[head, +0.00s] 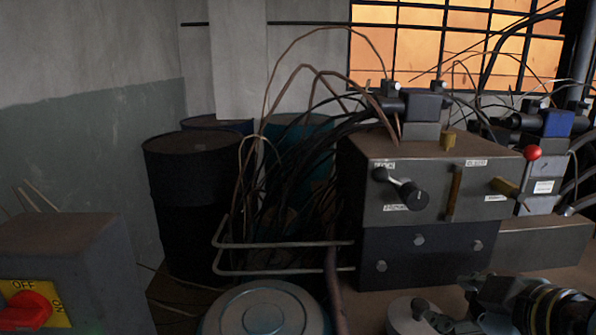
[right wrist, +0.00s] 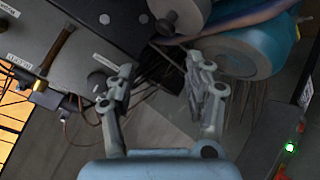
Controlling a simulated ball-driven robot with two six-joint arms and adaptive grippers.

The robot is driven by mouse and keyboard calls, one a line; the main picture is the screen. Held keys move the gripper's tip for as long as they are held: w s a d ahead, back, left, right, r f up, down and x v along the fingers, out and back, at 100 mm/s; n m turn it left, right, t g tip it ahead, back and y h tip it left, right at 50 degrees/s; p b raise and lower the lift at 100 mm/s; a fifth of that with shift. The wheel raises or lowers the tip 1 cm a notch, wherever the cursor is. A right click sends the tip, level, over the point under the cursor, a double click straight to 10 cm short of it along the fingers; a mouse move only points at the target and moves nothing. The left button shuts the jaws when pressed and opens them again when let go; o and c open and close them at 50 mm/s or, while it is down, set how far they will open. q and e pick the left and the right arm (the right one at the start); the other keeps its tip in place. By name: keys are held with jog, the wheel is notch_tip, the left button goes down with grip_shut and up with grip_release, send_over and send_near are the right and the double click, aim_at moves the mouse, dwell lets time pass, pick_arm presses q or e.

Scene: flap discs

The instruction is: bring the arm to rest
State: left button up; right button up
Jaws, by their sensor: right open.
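My right gripper (head: 440,318) is at the bottom right of the head view, in front of the grey control box (head: 430,250). In the right wrist view my right gripper (right wrist: 160,75) has its two fingers spread apart, with nothing between them. The control box also shows in the right wrist view (right wrist: 85,40), at the upper left, beyond the fingers. My right arm (head: 550,305) comes in from the lower right. My left gripper is not in view. No flap disc can be made out.
A teal lidded drum (head: 262,312) stands at the bottom middle. A bent metal rail (head: 285,245) juts left from the control box. A switch box (head: 70,260) with a red knob (head: 28,310) is at lower left. A dark barrel (head: 190,200) and loose cables stand behind.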

jog(key=s+d+f+m+g+h, duration=0.1)
jog(key=s+d+f+m+g, duration=0.15)
jog(key=s, duration=0.35)
jog(key=s+d+f+m+g, duration=0.1)
jog(key=s+f+m+g, duration=0.15)
jog(key=s, duration=0.45)
jog(key=s+d+f+m+g+h, duration=0.1)
jog(key=s+d+m+g, duration=0.1)
jog(key=s+m, duration=0.3)
jog(key=s+d+f+g+b, duration=0.1)
jog(key=s+f+b, duration=0.1)
jog(key=f, duration=1.4)
jog(key=s+d+f+b, duration=0.1)
jog(key=f+b, duration=0.1)
jog(key=f, duration=1.3)
jog(key=s+d+f+g+b, duration=0.1)
jog(key=s+f+b, duration=0.1)
jog(key=s+f, duration=1.6)
jog(key=shift+n, duration=0.3)
